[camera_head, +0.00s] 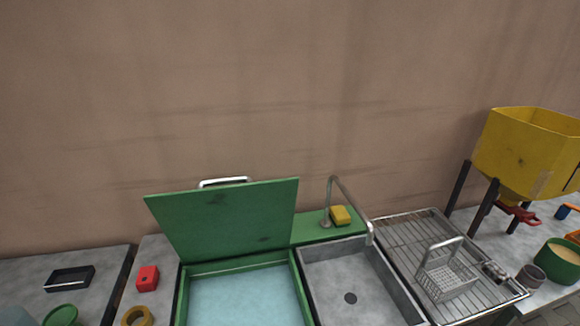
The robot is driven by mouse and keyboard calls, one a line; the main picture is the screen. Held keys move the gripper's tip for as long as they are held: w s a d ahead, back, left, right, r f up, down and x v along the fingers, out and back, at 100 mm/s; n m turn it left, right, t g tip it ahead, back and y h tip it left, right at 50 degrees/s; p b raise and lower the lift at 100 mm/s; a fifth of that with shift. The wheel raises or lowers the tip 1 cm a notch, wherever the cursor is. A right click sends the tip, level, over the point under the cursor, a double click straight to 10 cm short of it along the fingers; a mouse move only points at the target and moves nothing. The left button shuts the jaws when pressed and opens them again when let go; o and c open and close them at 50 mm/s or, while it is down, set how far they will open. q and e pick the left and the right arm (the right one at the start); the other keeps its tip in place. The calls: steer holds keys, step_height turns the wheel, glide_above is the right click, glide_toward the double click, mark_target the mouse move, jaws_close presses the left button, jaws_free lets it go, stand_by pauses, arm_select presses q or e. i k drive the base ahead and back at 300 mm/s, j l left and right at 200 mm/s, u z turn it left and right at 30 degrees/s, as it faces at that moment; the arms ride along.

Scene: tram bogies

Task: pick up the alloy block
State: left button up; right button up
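I cannot surely pick out the alloy block. A small grey metallic piece (494,271) sits at the right side of the wire drying rack (398,228), right of the wire basket (446,280); it is too small to tell whether it is a block. A red block (147,278) with a dark spot lies on the grey worktop left of the green tank. Neither of my grippers is in view.
The green tank's lid (225,222) stands open above pale blue liquid (245,300). Right of it are a grey sink (350,275), a tap (345,205) and a yellow sponge-like block (340,215). A yellow hopper (515,155) stands on legs at right. A black tray (69,278) lies far left.

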mark_target(495, 273)
steer(key=z, duration=1.5)
steer(key=i+l+u, duration=0.45)
steer(key=l, duration=0.2)
steer(key=i+l+u, duration=0.45)
steer(key=l, duration=0.35)
steer(key=i+l+u, duration=0.2)
steer(key=l, duration=0.25)
steer(key=l+u, duration=0.25)
steer(key=l, duration=0.2)
steer(key=i+l+u, duration=0.2)
steer(key=l, duration=0.3)
steer(key=l+u, duration=0.25)
steer(key=l, duration=0.2)
